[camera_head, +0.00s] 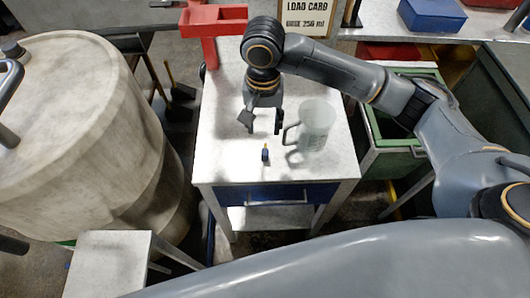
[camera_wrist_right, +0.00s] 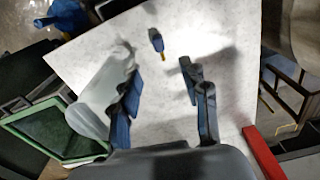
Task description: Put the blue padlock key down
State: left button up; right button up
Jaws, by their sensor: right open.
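The blue padlock key (camera_head: 265,153), with a small yellow part, lies on the pale top of a small table (camera_head: 231,142). It also shows in the right wrist view (camera_wrist_right: 156,41), beyond the fingertips. My right gripper (camera_head: 262,126) is open and empty over the table, a little behind the key and apart from it. In the right wrist view its two fingers (camera_wrist_right: 160,75) stand wide apart with bare tabletop between them. My left gripper does not show in the head view.
A clear jug (camera_head: 316,124) stands on the table just right of the key. A red part (camera_head: 213,22) sits at the table's back left. A large pale drum (camera_head: 75,120) is at left and a green-rimmed bin (camera_head: 405,143) at right. The table's front left is clear.

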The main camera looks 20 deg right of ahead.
send_over(265, 151)
notch_tip(265, 151, down, 7)
jog(key=shift+a+r, duration=0.1)
jog(key=shift+a, duration=0.05)
jog(key=shift+f+p, duration=0.3)
jog(key=shift+f, duration=2.4)
grip_shut()
